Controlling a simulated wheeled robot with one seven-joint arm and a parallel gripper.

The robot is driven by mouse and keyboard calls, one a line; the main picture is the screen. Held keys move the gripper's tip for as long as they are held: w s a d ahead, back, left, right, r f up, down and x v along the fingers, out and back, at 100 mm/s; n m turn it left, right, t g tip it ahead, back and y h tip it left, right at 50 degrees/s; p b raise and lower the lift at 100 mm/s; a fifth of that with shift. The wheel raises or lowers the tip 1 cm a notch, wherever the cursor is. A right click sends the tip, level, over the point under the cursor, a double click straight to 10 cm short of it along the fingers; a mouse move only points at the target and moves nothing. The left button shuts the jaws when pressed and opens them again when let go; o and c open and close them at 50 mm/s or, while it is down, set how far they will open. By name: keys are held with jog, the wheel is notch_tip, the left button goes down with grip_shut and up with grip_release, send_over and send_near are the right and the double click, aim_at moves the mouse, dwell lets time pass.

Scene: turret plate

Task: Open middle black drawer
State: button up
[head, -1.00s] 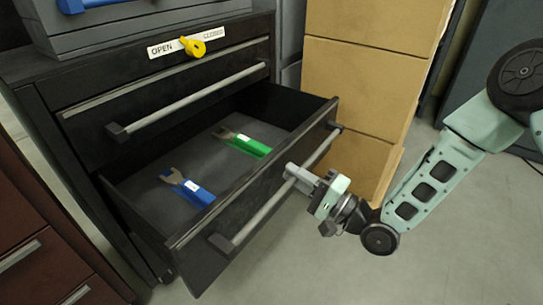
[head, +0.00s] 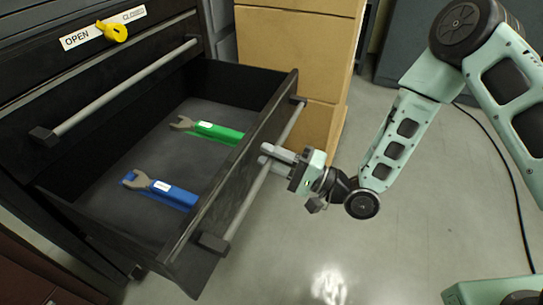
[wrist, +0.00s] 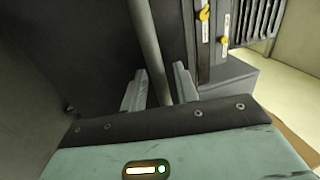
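A black drawer (head: 225,205) stands pulled far out of the black cabinet, directly below a shut drawer (head: 95,75). A grey bar handle (head: 250,196) runs along its front. My gripper (head: 272,157) is at the middle of this bar, from the right. In the wrist view the bar (wrist: 148,45) passes between the two fingers of my gripper (wrist: 159,88). The fingers are apart, with a gap showing between the bar and the right finger. Contact on the left side is unclear.
A green-handled tool (head: 215,132) and a blue-handled tool (head: 165,191) lie in the drawer. A yellow knob (head: 113,31) sits by the OPEN/CLOSED label. Cardboard boxes (head: 295,45) stand behind the drawer. The floor (head: 400,245) right of the drawer is clear.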

dwell(0.4)
jog(key=p+v, duration=0.3)
jog(key=v, duration=1.4)
jog(key=shift+d, duration=0.15)
jog(key=shift+s, duration=0.15)
jog(key=w+a+n+g+h, duration=0.3)
jog(key=w+a+n+h, duration=0.15)
jog(key=n+h, duration=0.25)
notch_tip(320, 180, up, 4)
jog(key=w+n+h, duration=0.1)
jog(key=n+h, duration=0.2)
jog(key=h, duration=0.3)
jog(key=s+d+r+n+g+h+p, duration=0.1)
jog(key=s+r+g+h, duration=0.15)
jog(key=s+r, duration=0.65)
jog(key=s+d+r+n+g+h+p, duration=0.1)
jog(key=s+r+g+h, duration=0.15)
jog(key=s+r, duration=0.6)
notch_tip(320, 180, up, 31)
jog(key=s+p, duration=0.2)
jog(key=p, duration=3.1)
jog(key=shift+d+f, duration=0.15)
